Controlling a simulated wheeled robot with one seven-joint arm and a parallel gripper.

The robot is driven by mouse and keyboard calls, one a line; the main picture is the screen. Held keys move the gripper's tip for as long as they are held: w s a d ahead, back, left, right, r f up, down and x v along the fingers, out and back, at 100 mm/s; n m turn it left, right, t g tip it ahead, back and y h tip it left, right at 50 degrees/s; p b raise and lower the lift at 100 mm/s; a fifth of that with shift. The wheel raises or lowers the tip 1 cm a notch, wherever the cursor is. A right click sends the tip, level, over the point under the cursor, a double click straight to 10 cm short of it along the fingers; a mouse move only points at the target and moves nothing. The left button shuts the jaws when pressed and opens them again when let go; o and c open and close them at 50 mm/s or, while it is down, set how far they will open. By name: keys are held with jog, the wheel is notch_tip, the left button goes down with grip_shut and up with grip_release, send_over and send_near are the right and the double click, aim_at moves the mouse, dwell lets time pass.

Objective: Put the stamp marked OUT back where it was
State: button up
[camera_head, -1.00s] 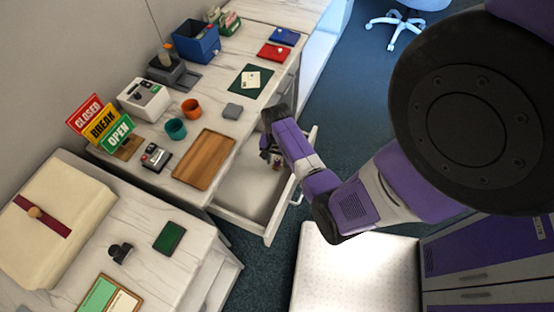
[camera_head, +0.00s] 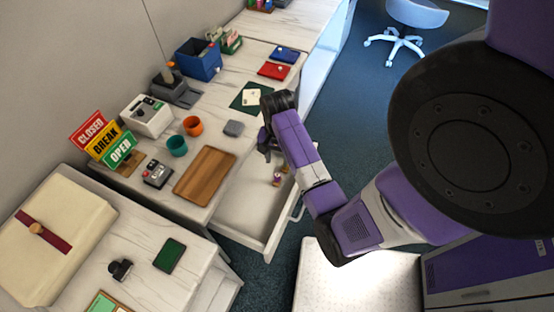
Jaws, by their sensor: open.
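An open drawer (camera_head: 240,215) sticks out from the white desk. A small stamp-like piece with purple and light parts (camera_head: 277,179) stands in it, and a small yellowish piece (camera_head: 286,169) is near it. No OUT marking is legible. My gripper (camera_head: 265,149) is above the drawer's far left part, beside the desk edge, open and apart from these pieces. The arm hides the far end of the drawer. A black stamp (camera_head: 120,269) stands on the nearer desk next to a dark green pad (camera_head: 169,256); its marking cannot be read.
A wooden tray (camera_head: 205,176) lies at the desk edge beside the drawer. Teal (camera_head: 177,146) and orange (camera_head: 193,125) cups and a grey block (camera_head: 233,128) stand behind it. The drawer front with its handle (camera_head: 297,208) juts over the floor.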

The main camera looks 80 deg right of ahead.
jog(key=a+n+t+h, duration=0.5)
jog(key=a+n, duration=0.5)
jog(key=a, duration=0.7)
jog(key=s+a+r+n+t+y, duration=0.2)
jog(key=a+r+n+t, duration=0.2)
jog(key=a+r, duration=0.3)
jog(key=s+a+r+n+t+y, duration=0.3)
jog(key=a+r+t, duration=0.3)
jog(key=r, duration=1.2)
jog(key=shift+s+a+r+n, duration=0.2)
jog(key=shift+s+a+n, duration=0.05)
jog(key=shift+a+n, duration=0.65)
